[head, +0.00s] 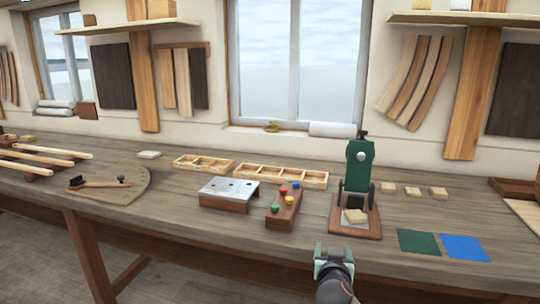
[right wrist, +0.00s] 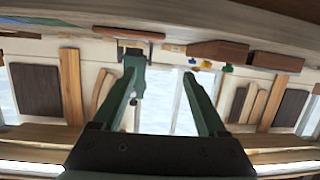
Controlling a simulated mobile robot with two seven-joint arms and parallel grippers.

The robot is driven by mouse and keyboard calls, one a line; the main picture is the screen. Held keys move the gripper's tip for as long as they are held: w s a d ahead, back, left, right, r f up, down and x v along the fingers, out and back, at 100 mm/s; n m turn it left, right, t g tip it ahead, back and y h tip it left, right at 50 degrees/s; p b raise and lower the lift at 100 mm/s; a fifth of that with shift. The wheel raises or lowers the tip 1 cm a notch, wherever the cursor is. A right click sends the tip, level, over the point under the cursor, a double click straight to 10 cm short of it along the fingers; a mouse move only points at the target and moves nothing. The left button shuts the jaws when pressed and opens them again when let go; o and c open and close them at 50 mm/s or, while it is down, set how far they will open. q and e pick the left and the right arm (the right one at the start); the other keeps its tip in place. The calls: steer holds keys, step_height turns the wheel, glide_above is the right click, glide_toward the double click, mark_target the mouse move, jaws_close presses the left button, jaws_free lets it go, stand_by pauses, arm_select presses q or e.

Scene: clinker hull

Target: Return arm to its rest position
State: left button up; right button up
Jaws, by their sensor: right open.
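My right gripper (head: 334,252) is at the front edge of the workbench (head: 330,254), in front of the green press. In the right wrist view its two green fingers (right wrist: 162,72) are spread apart with nothing between them. It holds nothing and is clear of the items on the bench. My right arm comes up from the bottom of the head view. My left gripper is out of view.
A green press (head: 357,175) stands on a wooden base with a pale block (head: 355,216). Left of it are a wooden block with coloured knobs (head: 284,209), a metal-topped box (head: 229,190) and divided trays (head: 281,177). Green (head: 418,241) and blue (head: 464,248) squares lie right.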

steer(key=s+a+f+n+g+y+p, duration=0.1)
steer(key=s+f+n+g+y, duration=0.25)
steer(key=s+f, duration=1.35)
steer(key=s+d+f+y+p, duration=0.1)
steer(key=s+f, duration=0.3)
steer(key=s, duration=0.6)
steer(key=s+d+f+g+y, duration=0.1)
steer(key=s+f, duration=0.2)
steer(key=s, duration=0.7)
steer(key=shift+s+d+f+n+p, duration=0.2)
steer(key=shift+f+n+p, duration=0.15)
steer(key=shift+f+p, duration=0.05)
